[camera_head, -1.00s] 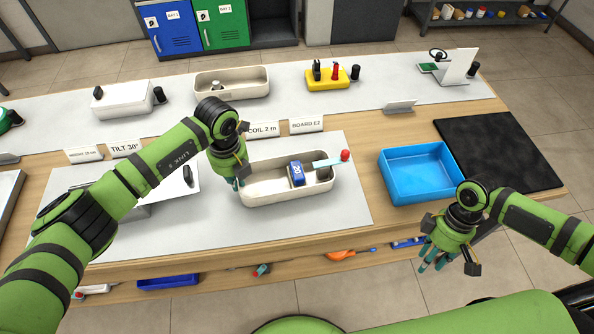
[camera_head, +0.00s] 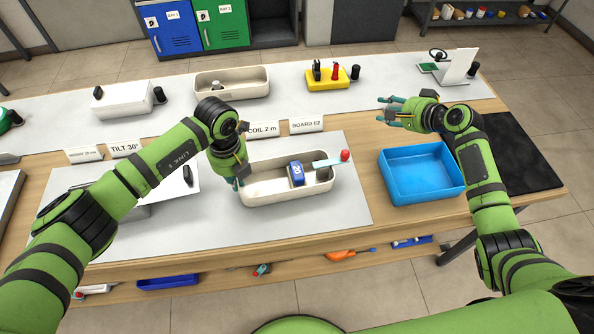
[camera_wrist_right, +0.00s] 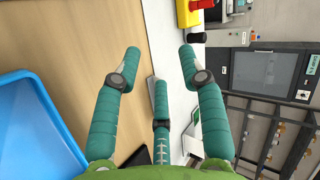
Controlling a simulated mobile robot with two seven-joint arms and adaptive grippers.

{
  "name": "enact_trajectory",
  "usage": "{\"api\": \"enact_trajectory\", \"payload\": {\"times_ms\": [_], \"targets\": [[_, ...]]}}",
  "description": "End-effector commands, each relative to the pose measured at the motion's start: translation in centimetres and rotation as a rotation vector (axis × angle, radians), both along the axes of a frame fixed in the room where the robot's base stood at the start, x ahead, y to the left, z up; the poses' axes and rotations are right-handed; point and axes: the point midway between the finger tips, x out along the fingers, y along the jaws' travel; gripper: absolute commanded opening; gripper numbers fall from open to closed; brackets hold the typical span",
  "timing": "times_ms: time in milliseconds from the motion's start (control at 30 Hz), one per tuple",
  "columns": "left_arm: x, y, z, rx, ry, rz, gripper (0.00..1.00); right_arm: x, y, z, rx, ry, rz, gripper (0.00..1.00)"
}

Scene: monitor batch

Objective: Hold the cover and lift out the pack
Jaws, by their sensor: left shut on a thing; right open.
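The cream open cover (camera_head: 265,195) lies on the pale mat like a shallow tub. The blue pack (camera_head: 296,176), marked 20, sits inside its right half. A pale teal strip (camera_head: 326,163) with a red knob (camera_head: 345,156) reaches from beside the pack over the cover's right end. My left gripper (camera_head: 236,183) is shut at the cover's left end, apparently on its wall; its fingertips are partly hidden. My right gripper (camera_head: 384,111) is open and empty, to the right of and beyond the pack. Its spread fingers show in the right wrist view (camera_wrist_right: 160,54).
A blue bin (camera_head: 382,178) stands right of the cover; it also shows in the right wrist view (camera_wrist_right: 35,125). A black mat (camera_head: 525,150) lies at the right. Label signs (camera_head: 306,124) stand behind the cover. A yellow block (camera_head: 320,82) sits further back.

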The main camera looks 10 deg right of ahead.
Motion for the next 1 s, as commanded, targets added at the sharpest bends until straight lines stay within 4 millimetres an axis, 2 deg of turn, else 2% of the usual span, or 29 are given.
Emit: {"api": "enact_trajectory", "payload": {"times_ms": [167,367,467,500,600,700,767,1000], "targets": [[0.0,-0.1,0.0,-0.001,0.000,-0.001,0.00,0.4,5.4,0.1,-0.015,0.053,0.129,0.41],[0.0,-0.1,0.0,-0.001,0.000,-0.001,0.00,-0.4,13.0,0.4,-0.076,0.148,0.337,0.41],[0.0,-0.1,0.0,-0.001,0.000,-0.001,0.00,-1.6,17.6,0.6,-0.146,0.216,0.479,0.41],[0.0,-0.1,0.0,-0.001,0.000,-0.001,0.00,-2.4,19.5,0.8,-0.187,0.249,0.544,0.41],[0.0,-0.1,0.0,-0.001,0.000,-0.001,0.00,-4.6,23.4,1.1,-0.323,0.339,0.700,0.41],[0.0,0.0,0.0,-0.001,0.000,-0.001,0.00,-6.7,25.6,1.5,-0.475,0.424,0.818,0.41],[0.0,0.0,0.0,0.000,0.000,-0.001,0.00,-7.8,26.2,1.7,-0.564,0.471,0.868,0.41],[0.0,0.0,0.0,0.000,0.000,0.000,0.00,-10.1,26.3,2.5,-0.812,0.589,0.952,0.41]]}}
